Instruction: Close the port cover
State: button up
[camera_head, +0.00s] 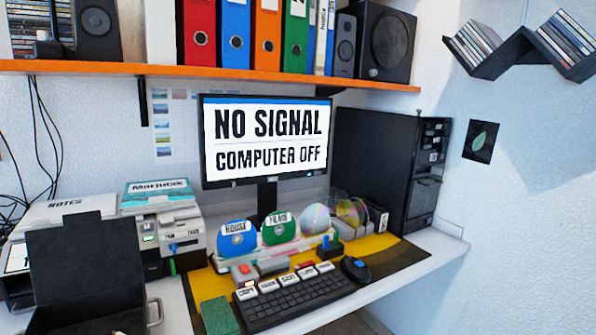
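The black computer tower (376,165) stands upright on the desk, right of the monitor. Its front panel (428,185) faces right and is seen at a slant, with several bays and small light marks. I cannot make out a port cover on it for certain, nor whether one is open or closed; the details are too small. The monitor (266,140) reads "NO SIGNAL COMPUTER OFF". My gripper is not in view.
A keyboard (295,299), a mouse (356,270) and labelled discs (238,238) crowd the desk front. A black box (85,270) with a raised lid stands at the lower left. An orange-edged shelf (230,73) with binders hangs above. Some bare desk (442,246) shows by the tower.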

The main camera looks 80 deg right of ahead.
aim_at(438, 169)
jog(key=z, duration=3.05)
